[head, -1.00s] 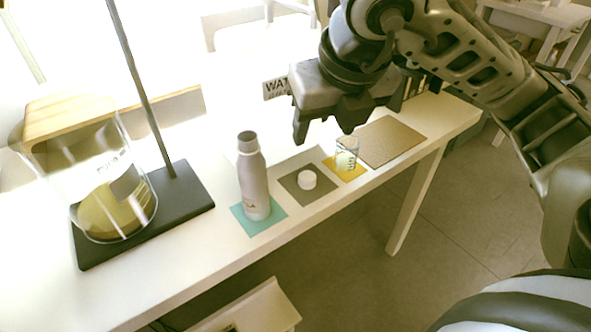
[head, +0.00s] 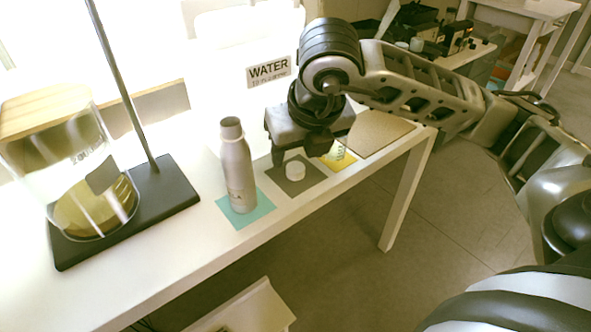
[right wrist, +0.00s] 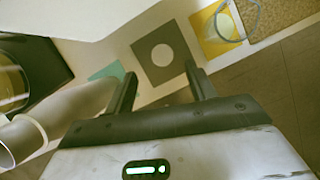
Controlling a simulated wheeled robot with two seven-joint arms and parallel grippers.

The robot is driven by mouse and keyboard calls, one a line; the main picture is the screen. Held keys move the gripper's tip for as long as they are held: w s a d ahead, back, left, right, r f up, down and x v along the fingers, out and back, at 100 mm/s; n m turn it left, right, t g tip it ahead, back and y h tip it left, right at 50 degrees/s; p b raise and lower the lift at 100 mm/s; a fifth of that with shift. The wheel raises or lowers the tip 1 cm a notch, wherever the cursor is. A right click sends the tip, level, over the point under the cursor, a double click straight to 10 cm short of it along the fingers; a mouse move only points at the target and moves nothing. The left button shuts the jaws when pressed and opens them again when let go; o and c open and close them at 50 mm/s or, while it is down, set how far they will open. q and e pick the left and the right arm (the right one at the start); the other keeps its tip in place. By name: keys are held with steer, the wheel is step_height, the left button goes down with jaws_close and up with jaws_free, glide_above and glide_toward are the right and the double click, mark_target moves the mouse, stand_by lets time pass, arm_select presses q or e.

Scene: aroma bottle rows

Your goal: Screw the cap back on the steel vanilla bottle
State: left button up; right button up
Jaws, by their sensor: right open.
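The steel bottle (head: 238,175) stands upright without a cap on the teal mat (head: 264,207); in the right wrist view the bottle (right wrist: 62,112) lies along the left side. A small round white cap (head: 295,171) sits on the dark grey square mat (head: 291,188), right of the bottle. My right gripper (head: 299,158) is open and empty, pointing down above and slightly behind the cap. In the right wrist view the cap (right wrist: 162,54) shows between and beyond the two fingers. My left gripper is not in view.
A glass beaker (head: 339,152) on a yellow mat, partly hidden by my gripper, stands just right. A cork board (head: 377,132) lies beyond it. A large glass jar (head: 85,190) and a stand's black base (head: 165,196) are at left. A WATER sign (head: 268,71) is behind.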

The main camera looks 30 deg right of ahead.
mark_target(296, 168)
steer(key=x, duration=0.2)
steer(key=b+x, duration=0.1)
steer(key=x, duration=0.1)
steer(key=shift+w+d+f, duration=0.1)
steer(key=shift+d+f, duration=0.2)
steer(key=shift+f, duration=0.05)
steer(key=shift+w+f, duration=0.15)
steer(key=c, duration=1.1)
